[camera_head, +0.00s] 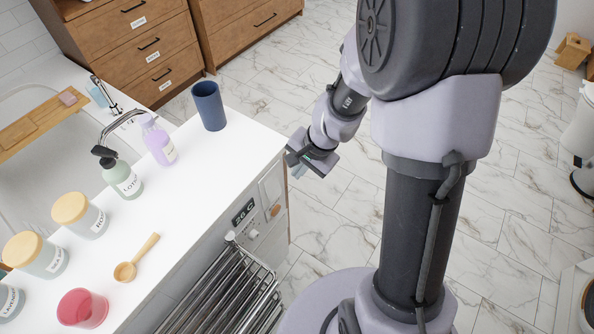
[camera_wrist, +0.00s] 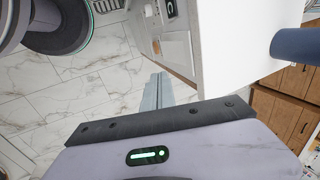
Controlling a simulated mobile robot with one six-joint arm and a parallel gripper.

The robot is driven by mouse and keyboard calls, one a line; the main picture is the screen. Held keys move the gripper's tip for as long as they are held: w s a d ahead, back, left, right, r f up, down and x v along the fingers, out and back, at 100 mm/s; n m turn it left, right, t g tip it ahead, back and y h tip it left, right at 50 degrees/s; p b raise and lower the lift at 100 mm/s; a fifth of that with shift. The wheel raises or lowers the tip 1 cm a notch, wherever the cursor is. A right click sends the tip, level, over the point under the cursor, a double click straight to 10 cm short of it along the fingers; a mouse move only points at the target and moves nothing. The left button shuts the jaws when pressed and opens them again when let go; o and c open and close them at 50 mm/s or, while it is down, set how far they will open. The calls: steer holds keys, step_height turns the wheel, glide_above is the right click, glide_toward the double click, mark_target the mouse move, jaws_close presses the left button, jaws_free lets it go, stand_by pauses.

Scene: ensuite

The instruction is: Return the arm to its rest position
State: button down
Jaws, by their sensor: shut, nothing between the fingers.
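My gripper (camera_head: 298,170) hangs just off the right end of the white counter in the head view, over the marble floor. In the wrist view its fingers (camera_wrist: 157,92) are together, with nothing between them. They point toward the side of the counter and appear apart from it. My arm is bent, with the large upper link at the top of the head view and the dark column below it.
The white counter (camera_head: 215,160) holds a blue cup (camera_head: 209,106), pump bottles, lidded jars, a wooden scoop (camera_head: 136,258) and a red cup (camera_head: 82,308). A metal towel rack (camera_head: 222,292) juts from its front. Wooden drawers (camera_head: 130,45) stand behind. Marble floor (camera_head: 335,215) is clear.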

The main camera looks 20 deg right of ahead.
stand_by(0.4)
steer(key=s+a+r+n+t, duration=0.1)
steer(key=s+a+r+n, duration=0.15)
steer(key=s+r, duration=0.45)
steer(key=s+a+r+n+t, duration=0.1)
steer(key=s+a+r+n, duration=0.2)
steer(key=r, duration=0.7)
steer(key=s+r, duration=0.3)
steer(key=s, duration=0.4)
steer(key=shift+s+a+r+n+t+b, duration=0.3)
steer(key=shift+s+a+n+t+b, duration=0.05)
steer(key=shift+n+t+b, duration=0.1)
